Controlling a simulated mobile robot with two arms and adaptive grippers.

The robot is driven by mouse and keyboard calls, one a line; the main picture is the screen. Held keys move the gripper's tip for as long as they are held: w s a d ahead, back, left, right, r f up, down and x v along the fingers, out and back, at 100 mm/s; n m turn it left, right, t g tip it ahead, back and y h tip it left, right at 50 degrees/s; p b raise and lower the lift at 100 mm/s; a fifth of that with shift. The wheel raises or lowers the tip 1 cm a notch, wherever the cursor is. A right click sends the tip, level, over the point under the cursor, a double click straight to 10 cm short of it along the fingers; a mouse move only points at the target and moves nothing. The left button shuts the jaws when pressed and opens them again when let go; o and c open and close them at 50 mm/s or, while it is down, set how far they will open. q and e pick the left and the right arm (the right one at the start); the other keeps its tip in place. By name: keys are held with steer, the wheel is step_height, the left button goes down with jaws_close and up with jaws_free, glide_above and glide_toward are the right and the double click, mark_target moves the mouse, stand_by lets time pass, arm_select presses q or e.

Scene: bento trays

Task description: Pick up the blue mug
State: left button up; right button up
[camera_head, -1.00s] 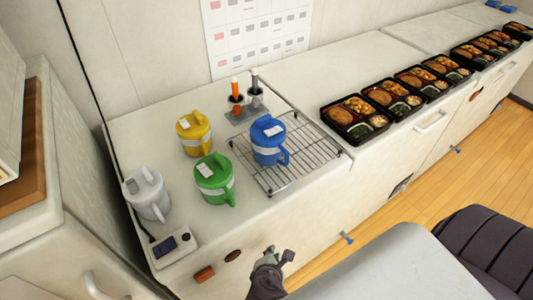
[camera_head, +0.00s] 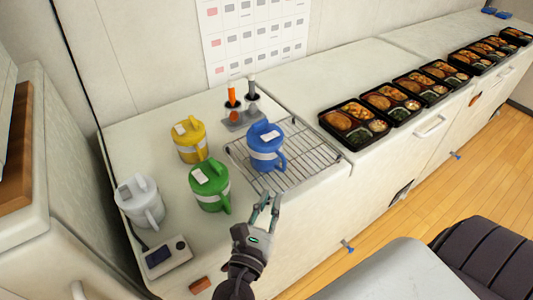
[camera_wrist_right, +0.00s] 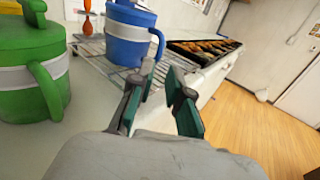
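The blue mug (camera_head: 265,141) stands upright on the wire rack, with a lid, a pale band and a handle on its right side. It also shows in the right wrist view (camera_wrist_right: 124,46), beyond the fingers. My right gripper (camera_head: 268,202) is in front of the rack's near edge, short of the mug and not touching it. Its two fingers are apart, with nothing between them; the right wrist view shows the same open fingers (camera_wrist_right: 165,100). My left gripper is in neither view.
The wire rack (camera_head: 311,160) has bare room right of the blue mug. Several bento trays (camera_head: 354,122) line the counter to the right.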

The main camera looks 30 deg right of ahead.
mark_target(284, 166)
steer(key=b+x, duration=0.1)
steer(key=x, duration=0.5)
steer(key=shift+w+d+f, duration=0.1)
steer(key=shift+w+d, duration=0.1)
steer(key=shift+d, duration=0.05)
steer(key=shift+w+d, duration=0.2)
steer(key=b+x, duration=0.2)
steer(key=x, duration=0.2)
steer(key=shift+w+d+f, duration=0.1)
steer(key=shift+w+d, duration=0.15)
steer(key=shift+d, duration=0.05)
jaws_close()
